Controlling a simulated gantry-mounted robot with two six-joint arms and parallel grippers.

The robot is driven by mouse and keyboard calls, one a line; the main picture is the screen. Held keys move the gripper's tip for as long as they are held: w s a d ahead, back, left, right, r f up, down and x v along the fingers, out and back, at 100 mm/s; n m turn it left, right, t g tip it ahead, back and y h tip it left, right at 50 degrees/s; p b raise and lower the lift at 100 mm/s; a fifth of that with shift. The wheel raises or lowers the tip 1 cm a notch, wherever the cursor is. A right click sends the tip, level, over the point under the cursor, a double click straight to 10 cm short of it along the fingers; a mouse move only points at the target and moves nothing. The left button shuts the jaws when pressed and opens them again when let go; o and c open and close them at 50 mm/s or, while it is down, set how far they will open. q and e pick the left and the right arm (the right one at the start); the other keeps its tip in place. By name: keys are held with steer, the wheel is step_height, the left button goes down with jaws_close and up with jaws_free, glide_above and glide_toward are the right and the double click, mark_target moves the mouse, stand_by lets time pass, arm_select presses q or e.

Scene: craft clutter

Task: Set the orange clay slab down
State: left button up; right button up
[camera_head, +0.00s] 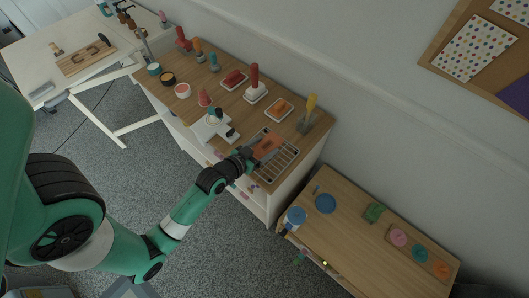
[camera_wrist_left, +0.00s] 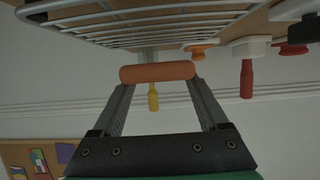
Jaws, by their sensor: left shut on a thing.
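The orange clay slab (camera_head: 267,145) is held at the tip of my left gripper (camera_head: 250,154), over the wire rack (camera_head: 283,165) on the wooden counter. In the left wrist view, which is upside down, the slab (camera_wrist_left: 157,72) shows edge-on between the two fingers (camera_wrist_left: 157,88). The rack (camera_wrist_left: 150,20) runs along the top of that view, and a gap shows between its wires and the slab. My right gripper is not in view.
An orange piece on a white tray (camera_head: 279,109), a holder with a yellow-handled tool (camera_head: 308,115) and a red-handled stamp (camera_head: 255,83) stand behind the rack. A white scale-like device (camera_head: 214,130) is to its left. Bare rack shows at the right.

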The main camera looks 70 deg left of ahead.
mark_target(264, 152)
arm_select(q)
steer(key=shift+w+f+b, duration=0.15)
steer(key=shift+f+b, duration=0.65)
steer(key=shift+f, duration=1)
steer(key=o, duration=1.5)
steer(key=shift+s+d+r, duration=0.15)
steer(key=shift+s+r, duration=0.1)
steer(key=p+v, duration=0.2)
steer(key=v, duration=0.9)
steer(key=shift+s+d+p, duration=0.1)
steer(key=shift+s+p, duration=0.1)
steer(key=shift+p, duration=0.1)
